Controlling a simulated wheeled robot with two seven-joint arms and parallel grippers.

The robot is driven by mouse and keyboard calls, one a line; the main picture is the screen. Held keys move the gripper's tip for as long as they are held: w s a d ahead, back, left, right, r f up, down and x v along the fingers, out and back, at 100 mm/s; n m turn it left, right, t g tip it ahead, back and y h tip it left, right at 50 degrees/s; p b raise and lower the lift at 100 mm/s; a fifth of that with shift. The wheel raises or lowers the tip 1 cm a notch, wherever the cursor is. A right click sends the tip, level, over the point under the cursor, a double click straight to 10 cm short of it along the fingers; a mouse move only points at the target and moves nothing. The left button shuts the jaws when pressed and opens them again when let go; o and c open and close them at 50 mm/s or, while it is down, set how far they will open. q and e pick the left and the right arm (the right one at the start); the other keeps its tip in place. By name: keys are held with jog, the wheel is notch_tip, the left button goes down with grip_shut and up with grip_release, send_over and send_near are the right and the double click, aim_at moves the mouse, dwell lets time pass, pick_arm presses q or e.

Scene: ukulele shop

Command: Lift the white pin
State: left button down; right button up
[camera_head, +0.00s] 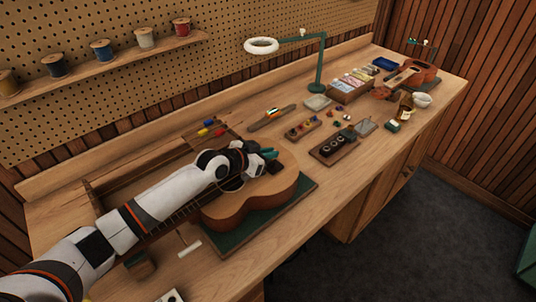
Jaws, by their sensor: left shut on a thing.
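My left arm reaches in from the lower left over a pale wooden ukulele body (232,211), which lies on a green mat (236,240) on the bench. My left gripper (272,160) is low over the upper right part of the body, near its bridge end. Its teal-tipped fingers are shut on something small. I cannot make out the white pin itself; what the fingers hold, most likely the pin, is hidden between them. My right gripper is not in view.
A dark block with round holes (333,149) and a small tray of coloured pieces (303,128) stand right of the ukulele. A green lamp (321,65) rises behind. A white-headed tool (190,248) lies near the front edge. Bare bench lies at the front right.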

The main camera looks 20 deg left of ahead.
pick_arm(q)
jog(key=c, duration=1.6)
grip_release()
jog(key=shift+w+r, duration=0.15)
jog(key=shift+r, duration=0.1)
jog(key=shift+o, duration=0.7)
jog(key=shift+d+f, duration=0.1)
jog(key=shift+f, duration=0.05)
jog(key=b+v, duration=0.2)
jog(key=v, duration=0.8)
jog(key=shift+s+a, duration=0.25)
jog(key=shift+s, duration=0.05)
jog(key=shift+s+a+r, duration=0.25)
jog(key=shift+s+r, duration=0.1)
jog(key=shift+s, duration=0.1)
